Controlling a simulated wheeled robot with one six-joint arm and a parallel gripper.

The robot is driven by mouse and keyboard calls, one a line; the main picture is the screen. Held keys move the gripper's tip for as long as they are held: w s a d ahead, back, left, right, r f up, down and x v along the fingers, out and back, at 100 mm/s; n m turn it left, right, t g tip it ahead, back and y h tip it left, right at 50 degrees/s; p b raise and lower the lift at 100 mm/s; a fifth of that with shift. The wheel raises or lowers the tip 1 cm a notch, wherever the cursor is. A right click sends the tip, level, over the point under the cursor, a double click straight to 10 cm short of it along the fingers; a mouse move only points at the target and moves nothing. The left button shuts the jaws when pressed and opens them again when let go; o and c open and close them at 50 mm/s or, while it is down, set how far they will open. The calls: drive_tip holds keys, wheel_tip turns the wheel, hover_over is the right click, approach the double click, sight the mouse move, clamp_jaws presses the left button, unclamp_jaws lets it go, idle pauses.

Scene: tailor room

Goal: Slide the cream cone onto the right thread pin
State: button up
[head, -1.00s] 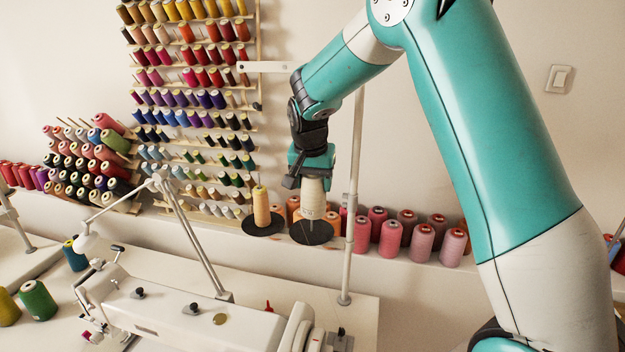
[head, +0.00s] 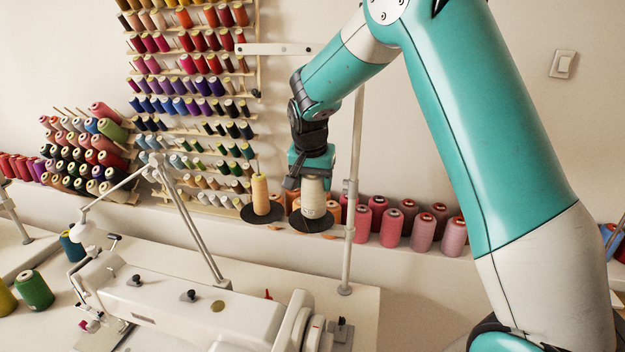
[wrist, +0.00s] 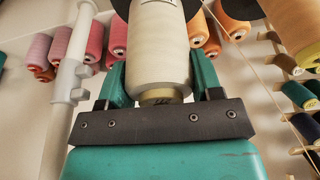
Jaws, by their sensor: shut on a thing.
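The cream cone (head: 313,200) is upright between the fingers of my gripper (head: 313,179), which is shut on its upper part. Its base is at or just above the right black disc (head: 311,225); I cannot tell whether they touch. The right thread pin is hidden, apparently behind or inside the cone. In the wrist view the cream cone (wrist: 160,50) fills the space between both fingers of the gripper (wrist: 159,72), with its tan tube end towards me. An orange-yellow cone (head: 261,194) stands on the left disc (head: 262,217), a pin tip showing above it.
A pale vertical pole (head: 352,215) stands close to the right of the cone. Pink cones (head: 391,228) line the ledge behind. A thread rack (head: 190,100) hangs on the wall. A white sewing machine (head: 190,310) and a lamp arm (head: 185,215) are in front.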

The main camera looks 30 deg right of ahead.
drive_tip(key=shift+s+d+f+b, duration=0.15)
drive_tip(key=shift+f+b, duration=0.1)
drive_tip(key=shift+f, duration=0.2)
drive_tip(key=shift+s+d+f+b, duration=0.15)
drive_tip(key=shift+f+b, duration=0.1)
drive_tip(key=shift+f, duration=0.2)
drive_tip(key=o, duration=1.5)
drive_tip(key=shift+f, duration=0.1)
drive_tip(key=shift+a, duration=0.1)
drive_tip(key=v, duration=0.9)
drive_tip(key=b+v, duration=0.1)
drive_tip(key=v, duration=0.9)
drive_tip(key=shift+w, duration=0.2)
drive_tip(key=s+a+f+n+y, duration=0.2)
drive_tip(key=s+a+n, duration=0.3)
drive_tip(key=s, duration=0.4)
drive_tip(key=s+a+f+n+g+y, duration=0.1)
drive_tip(key=s+a+f+n, duration=0.4)
drive_tip(key=s, duration=0.5)
drive_tip(key=s+a+f+n+g+y, duration=0.1)
drive_tip(key=s+a+f+n+y, duration=0.2)
drive_tip(key=s+a+n, duration=0.3)
drive_tip(key=shift+s+a+f, duration=0.15)
drive_tip(key=shift+s, duration=0.5)
drive_tip(key=shift+s+a+f, duration=0.1)
drive_tip(key=shift+s+a, duration=0.1)
drive_tip(key=shift+s, duration=0.5)
drive_tip(key=shift+s+a+f, duration=0.15)
drive_tip(key=shift+s, duration=0.5)
